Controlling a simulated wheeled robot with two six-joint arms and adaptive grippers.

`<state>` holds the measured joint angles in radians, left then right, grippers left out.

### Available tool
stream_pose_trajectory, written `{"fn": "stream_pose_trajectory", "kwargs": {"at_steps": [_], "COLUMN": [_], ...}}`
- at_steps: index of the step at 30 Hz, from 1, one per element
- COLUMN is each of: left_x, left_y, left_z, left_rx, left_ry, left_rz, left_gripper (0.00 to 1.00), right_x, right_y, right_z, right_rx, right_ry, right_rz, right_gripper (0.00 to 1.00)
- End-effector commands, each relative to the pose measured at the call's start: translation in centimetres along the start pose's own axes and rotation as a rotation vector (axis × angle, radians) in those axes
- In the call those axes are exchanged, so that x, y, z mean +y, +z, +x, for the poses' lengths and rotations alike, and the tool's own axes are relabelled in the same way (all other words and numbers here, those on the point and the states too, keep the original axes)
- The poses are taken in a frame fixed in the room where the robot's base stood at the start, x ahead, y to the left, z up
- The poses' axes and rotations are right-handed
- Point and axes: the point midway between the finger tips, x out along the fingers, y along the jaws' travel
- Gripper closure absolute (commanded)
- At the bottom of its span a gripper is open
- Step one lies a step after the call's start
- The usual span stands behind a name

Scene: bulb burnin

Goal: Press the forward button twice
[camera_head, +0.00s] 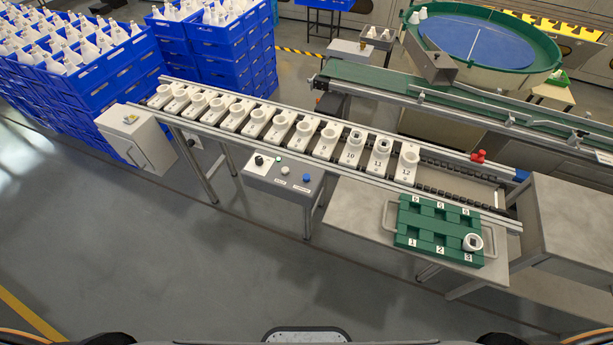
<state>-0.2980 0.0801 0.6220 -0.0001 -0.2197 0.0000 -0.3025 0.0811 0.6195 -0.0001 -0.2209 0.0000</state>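A grey control box (268,177) is fixed at the front of the conveyor, left of the picture's middle. On its top are a black knob (258,160), a small green button or lamp (278,158), a white button (284,170) and a blue button (306,178). Small labels lie by the white and blue buttons, too small to read, so I cannot tell which one is forward. Neither of my grippers is in view; nothing covers the box.
The conveyor (440,192) carries a row of white numbered carriers with sockets. A green tray (439,232) with one white piece (472,242) sits on a grey side table (350,205) to the right. Blue crates (100,90) stand back left. The floor before the box is clear.

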Motion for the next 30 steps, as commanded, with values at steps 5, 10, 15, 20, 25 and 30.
{"fn": "stream_pose_trajectory", "kwargs": {"at_steps": [5,10,15,20,25,30], "left_x": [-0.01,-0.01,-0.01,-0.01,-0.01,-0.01], "left_y": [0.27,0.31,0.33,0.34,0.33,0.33], "left_z": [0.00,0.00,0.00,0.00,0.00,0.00], "left_rx": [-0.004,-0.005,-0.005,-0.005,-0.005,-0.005], "left_ry": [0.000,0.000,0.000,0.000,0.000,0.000], "left_rz": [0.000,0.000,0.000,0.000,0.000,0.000], "left_gripper": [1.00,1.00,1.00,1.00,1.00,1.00], "right_x": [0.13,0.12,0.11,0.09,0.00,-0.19], "right_y": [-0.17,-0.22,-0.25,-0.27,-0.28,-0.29], "right_z": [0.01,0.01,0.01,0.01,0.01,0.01], "right_rx": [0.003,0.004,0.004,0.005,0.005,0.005], "right_ry": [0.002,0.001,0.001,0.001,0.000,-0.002], "right_rz": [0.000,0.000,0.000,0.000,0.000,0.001], "right_gripper": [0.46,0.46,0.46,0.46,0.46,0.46]}}
